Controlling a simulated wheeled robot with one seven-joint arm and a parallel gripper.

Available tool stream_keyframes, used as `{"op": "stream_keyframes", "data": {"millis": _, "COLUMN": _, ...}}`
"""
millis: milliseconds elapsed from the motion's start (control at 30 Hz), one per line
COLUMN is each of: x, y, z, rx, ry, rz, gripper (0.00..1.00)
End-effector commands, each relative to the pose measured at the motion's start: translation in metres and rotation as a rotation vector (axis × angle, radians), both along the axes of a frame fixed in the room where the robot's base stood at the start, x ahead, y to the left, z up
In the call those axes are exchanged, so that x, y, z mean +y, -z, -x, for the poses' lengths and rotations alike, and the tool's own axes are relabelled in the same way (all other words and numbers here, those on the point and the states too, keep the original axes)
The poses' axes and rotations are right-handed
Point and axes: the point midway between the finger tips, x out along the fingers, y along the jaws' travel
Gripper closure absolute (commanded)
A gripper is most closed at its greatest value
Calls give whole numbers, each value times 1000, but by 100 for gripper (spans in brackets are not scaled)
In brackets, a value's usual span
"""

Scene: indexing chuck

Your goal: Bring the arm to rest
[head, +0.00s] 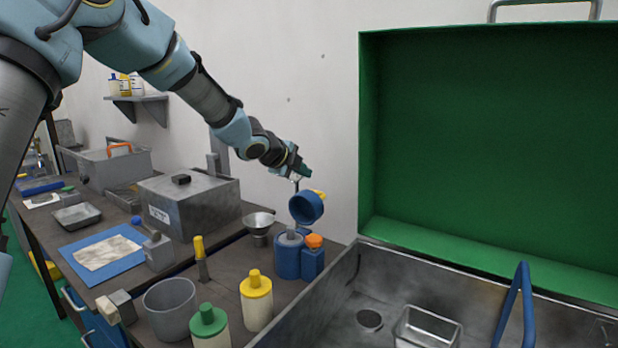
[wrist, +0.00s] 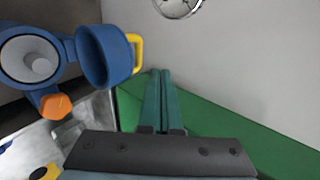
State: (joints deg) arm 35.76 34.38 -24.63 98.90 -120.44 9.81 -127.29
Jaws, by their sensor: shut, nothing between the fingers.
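My gripper (head: 303,172) is shut and empty at the end of my outstretched arm, in front of the pale wall. In the wrist view its two green fingers (wrist: 160,90) lie together with nothing between them. The blue chuck unit (head: 288,258) stands on the bench below, with a grey centre piece and an orange knob (head: 314,241). A blue cup-shaped cover (head: 306,207) with a yellow handle (wrist: 136,52) is tilted up above it, just below my gripper. In the wrist view the fingers appear apart from the handle.
A green-lined lid (head: 490,130) stands open at the right over a metal basin (head: 390,280) with a blue handle (head: 515,300). Bottles, a grey bucket (head: 170,308), a funnel (head: 259,222) and a metal box (head: 188,205) crowd the bench. The air before the wall is clear.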

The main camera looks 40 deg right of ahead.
Motion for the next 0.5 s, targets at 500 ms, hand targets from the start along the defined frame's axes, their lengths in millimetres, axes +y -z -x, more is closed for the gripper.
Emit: {"op": "stream_keyframes", "data": {"millis": 500, "x": 47, "y": -56, "z": 11, "rx": 0, "ry": -1, "rz": -3, "gripper": 100}}
